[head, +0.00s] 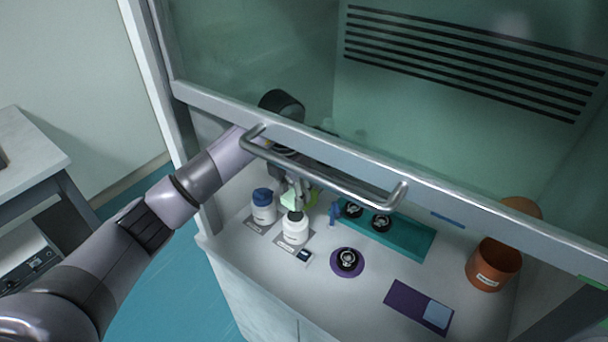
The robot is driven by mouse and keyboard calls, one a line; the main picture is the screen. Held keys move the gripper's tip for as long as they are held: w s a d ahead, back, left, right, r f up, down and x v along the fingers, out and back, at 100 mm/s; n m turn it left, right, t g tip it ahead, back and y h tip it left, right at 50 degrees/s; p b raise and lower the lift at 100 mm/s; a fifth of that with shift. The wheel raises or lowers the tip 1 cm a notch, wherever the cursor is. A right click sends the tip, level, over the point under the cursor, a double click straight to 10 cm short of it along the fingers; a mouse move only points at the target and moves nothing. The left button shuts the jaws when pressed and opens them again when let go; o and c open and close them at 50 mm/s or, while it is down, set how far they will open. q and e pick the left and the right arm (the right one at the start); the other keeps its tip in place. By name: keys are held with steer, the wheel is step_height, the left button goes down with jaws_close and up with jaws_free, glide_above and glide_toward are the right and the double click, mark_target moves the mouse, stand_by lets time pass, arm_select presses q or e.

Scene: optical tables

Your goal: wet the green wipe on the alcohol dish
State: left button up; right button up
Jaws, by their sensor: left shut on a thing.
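My left gripper (292,188) reaches in under the hood's sash, pointing down. It is shut on the pale green wipe (288,198), partly hidden by the fingers. A white bottle (296,231) with a dark top stands directly below it; I take this for the alcohol dispenser with its dish on top. The wipe is at or just above this top; I cannot tell whether they touch. A second white bottle (263,213) with a blue cap stands to the left. My right gripper is not in view.
The sash handle (325,178) crosses in front of my left wrist. A teal mat (418,243) with two black round mounts, a purple disc (335,270) with another mount, a purple mat (405,298) with a blue cloth (437,313), and orange bins (492,266) lie to the right.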

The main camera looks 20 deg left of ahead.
mark_target(293, 194)
arm_select(q)
steer(key=shift+w+r+n, duration=0.3)
steer(key=shift+w+r, duration=0.05)
steer(key=shift+r, duration=0.25)
steer(key=shift+w+a, duration=0.1)
steer(key=shift+w, duration=0.1)
steer(key=shift+w+f, duration=0.1)
steer(key=shift+f, duration=0.1)
steer(key=shift+s+f+b, duration=0.25)
steer(key=shift+f+b, duration=0.55)
steer(key=shift+f, duration=0.15)
steer(key=shift+f+b, duration=0.35)
steer(key=shift+f, duration=0.3)
steer(key=shift+f+b, duration=0.5)
steer(key=shift+f, duration=0.25)
steer(key=shift+f+b, duration=0.3)
steer(key=shift+f, duration=0.15)
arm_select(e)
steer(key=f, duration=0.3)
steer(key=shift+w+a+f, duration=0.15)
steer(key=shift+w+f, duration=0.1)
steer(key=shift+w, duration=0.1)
